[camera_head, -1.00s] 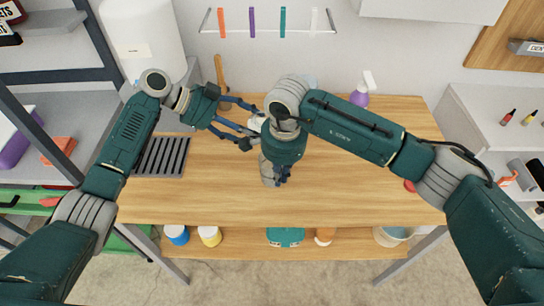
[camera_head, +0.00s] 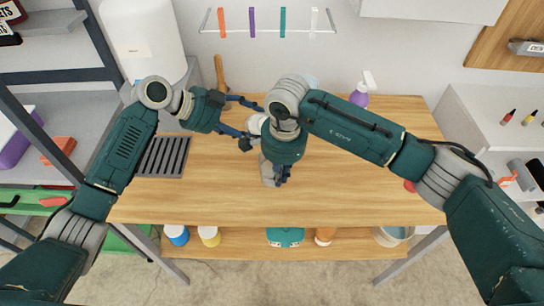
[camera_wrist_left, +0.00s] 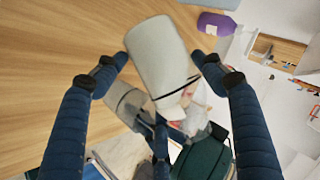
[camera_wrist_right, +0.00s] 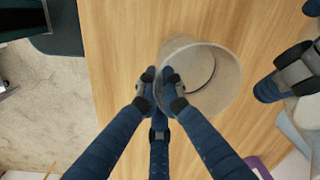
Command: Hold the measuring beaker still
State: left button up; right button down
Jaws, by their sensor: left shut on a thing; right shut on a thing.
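The measuring beaker (camera_head: 267,174) is a clear greyish cup low over the wooden table, partly hidden by my right arm. In the right wrist view the beaker (camera_wrist_right: 228,90) shows its round open rim, and my right gripper (camera_wrist_right: 162,84) is shut on its near wall. In the head view my right gripper (camera_head: 281,175) is at the beaker's right side. My left gripper (camera_wrist_left: 165,62) is shut on a pale cylindrical container (camera_wrist_left: 160,55) with a dark band. This container (camera_head: 256,124) is behind the beaker in the head view. I cannot tell whether the two touch.
Several containers, including a blue one (camera_head: 177,235), stand on the shelf below.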

pick_arm(q)
jog(key=shift+w+r+m+t, duration=0.25)
jog(key=shift+r+m+t, duration=0.2)
jog(key=shift+r, duration=0.4)
dwell(0.5)
jog(key=shift+w+a+f+m+t+y, duration=0.15)
jog(key=shift+m+t+y, duration=0.2)
jog(key=shift+t, duration=0.3)
jog(key=shift+w+f+m+t+y, duration=0.15)
jog(key=shift+m+t+y, duration=0.1)
jog(key=shift+m+t, duration=0.25)
dwell(1.5)
jog(key=shift+s+r+m+t, duration=0.3)
jog(key=shift+s+r+t, duration=0.15)
jog(key=shift+r+t, duration=0.2)
dwell(0.9)
jog(key=shift+s+d+f+m+t, duration=0.1)
jog(key=shift+d+f+m+t, duration=0.1)
jog(key=shift+m+t, duration=0.35)
dwell(1.9)
